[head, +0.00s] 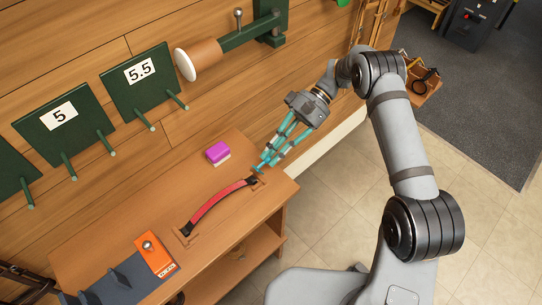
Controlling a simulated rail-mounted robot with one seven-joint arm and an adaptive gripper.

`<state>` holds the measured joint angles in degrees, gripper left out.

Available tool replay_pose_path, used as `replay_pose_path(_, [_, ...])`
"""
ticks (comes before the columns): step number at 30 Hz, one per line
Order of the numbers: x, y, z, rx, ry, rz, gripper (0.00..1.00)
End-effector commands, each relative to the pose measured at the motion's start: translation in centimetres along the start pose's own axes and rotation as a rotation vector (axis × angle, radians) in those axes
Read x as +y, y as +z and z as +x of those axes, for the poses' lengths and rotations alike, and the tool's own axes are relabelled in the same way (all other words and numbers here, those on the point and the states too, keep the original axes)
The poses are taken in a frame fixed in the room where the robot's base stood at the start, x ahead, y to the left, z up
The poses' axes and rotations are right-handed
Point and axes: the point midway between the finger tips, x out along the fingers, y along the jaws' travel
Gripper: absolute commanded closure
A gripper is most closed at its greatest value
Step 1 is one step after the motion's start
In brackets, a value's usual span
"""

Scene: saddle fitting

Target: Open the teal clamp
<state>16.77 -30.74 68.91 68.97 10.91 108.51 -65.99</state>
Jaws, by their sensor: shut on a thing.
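A small teal piece, seemingly the teal clamp (257,169), sits on the wooden bench at the far right end of a curved red strap (215,204). My gripper (268,160) comes down from the upper right with its fingers at this teal piece. The fingers also have teal parts, so the border between them and the clamp is hard to see. The gripper appears shut on the clamp. The clamp's far side and the exact grip are too small to tell.
A purple and white block (218,153) lies on the bench left of my gripper. An orange block (156,256) and a dark grey piece (122,284) are at the near left. Green plates marked 5 (62,128) and 5.5 (143,80) with pegs hang on the wall behind.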

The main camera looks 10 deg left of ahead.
Motion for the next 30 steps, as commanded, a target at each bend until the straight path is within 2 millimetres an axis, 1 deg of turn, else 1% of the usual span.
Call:
replay_pose_path(17, [0.06,-0.09,-0.03,-0.012,-0.027,0.000,1.00])
replay_pose_path(18, [0.06,-0.08,-0.02,-0.012,-0.027,0.000,0.82])
replay_pose_path(27, [0.11,-0.05,-0.02,-0.013,-0.026,0.001,0.66])
replay_pose_path(30, [0.12,-0.05,-0.02,-0.013,-0.026,0.001,0.66])
